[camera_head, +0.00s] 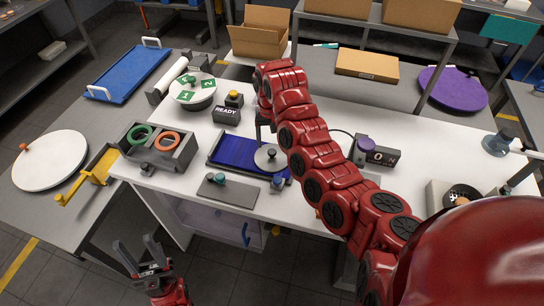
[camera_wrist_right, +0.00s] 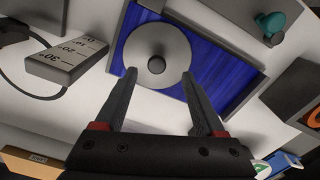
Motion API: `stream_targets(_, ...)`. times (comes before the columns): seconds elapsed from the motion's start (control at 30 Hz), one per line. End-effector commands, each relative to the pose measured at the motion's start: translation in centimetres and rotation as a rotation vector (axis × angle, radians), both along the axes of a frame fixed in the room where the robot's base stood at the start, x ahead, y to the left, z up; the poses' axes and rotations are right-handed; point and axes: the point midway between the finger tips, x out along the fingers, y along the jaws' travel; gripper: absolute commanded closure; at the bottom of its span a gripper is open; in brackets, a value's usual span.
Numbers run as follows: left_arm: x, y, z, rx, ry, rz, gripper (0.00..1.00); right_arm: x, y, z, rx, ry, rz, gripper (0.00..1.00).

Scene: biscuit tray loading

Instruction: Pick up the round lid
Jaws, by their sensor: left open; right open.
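The round lid (camera_head: 263,161), a grey disc with a dark knob, lies on the right part of a blue tray (camera_head: 228,151) on the white table. In the right wrist view the lid (camera_wrist_right: 139,50) lies just beyond my right gripper (camera_wrist_right: 158,76), whose open fingers stand either side of its near edge with nothing between them. In the head view my right gripper (camera_head: 264,131) hangs beside the lid, partly hidden by my own arm. My left gripper (camera_head: 140,258) is open and empty, low at the left in front of the table.
A grey plate (camera_head: 228,193) lies in front of the tray. A grey box (camera_head: 178,160) with green and orange rings stands to its left. A READY block (camera_head: 226,114) stands behind. A purple-knobbed display (camera_head: 382,155) stands right. A white disc (camera_head: 45,165) lies far left.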

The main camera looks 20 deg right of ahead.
Motion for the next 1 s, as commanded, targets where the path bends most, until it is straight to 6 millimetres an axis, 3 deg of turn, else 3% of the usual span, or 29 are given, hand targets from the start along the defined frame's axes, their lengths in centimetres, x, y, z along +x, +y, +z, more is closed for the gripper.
stream_targets(0.3, 0.0, 0.0, 3.1, 0.000, 0.000, 0.000, 0.50, 0.0, -0.6, -2.9, -0.002, 0.005, 0.001, 0.29)
stream_targets(0.5, 0.0, 0.0, 3.6, 0.000, 0.000, 0.000, 0.50, 0.2, -0.5, -4.9, -0.001, 0.000, 0.001, 0.29)
stream_targets(0.73, 0.0, 0.0, 3.5, 0.000, 0.000, 0.000, 0.50, 0.2, -0.5, -5.2, -0.001, -0.002, 0.000, 0.29)
stream_targets(0.77, 0.0, 0.0, 3.5, 0.000, 0.000, 0.000, 0.50, 0.2, -0.5, -5.2, 0.000, -0.002, 0.000, 0.31)
stream_targets(1.0, 0.0, 0.0, 3.5, 0.000, 0.000, 0.000, 0.50, 0.2, -0.5, -5.2, 0.000, -0.002, 0.000, 0.74)
